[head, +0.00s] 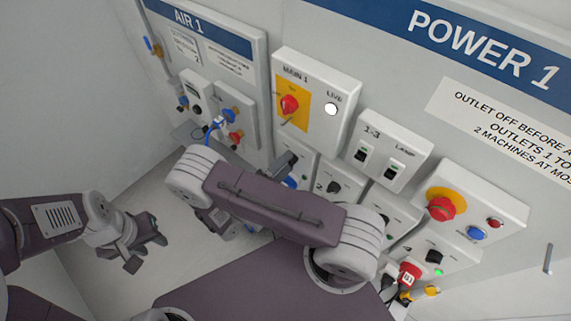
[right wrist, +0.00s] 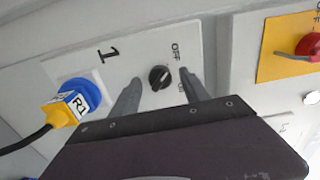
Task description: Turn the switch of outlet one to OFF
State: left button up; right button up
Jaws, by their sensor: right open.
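The outlet one box (right wrist: 105,95), marked 1, is a white panel in the right wrist view. Its black round switch (right wrist: 160,77) has an OFF label above right and a partly hidden label below right. The exact pointer direction is hard to tell. My right gripper (right wrist: 160,80) is open, with one grey finger on each side of the switch; contact is not clear. In the head view the outlet one box (head: 301,150) is partly covered by my right arm, and its switch is hidden. My left gripper (head: 146,252) is open and empty, away from the panel.
A yellow R1 plug (right wrist: 65,105) sits in a blue socket left of the switch. The main box with a red switch (head: 289,104) is above.

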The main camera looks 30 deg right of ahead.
jog(key=b+v, duration=0.3)
jog(key=v, duration=0.6)
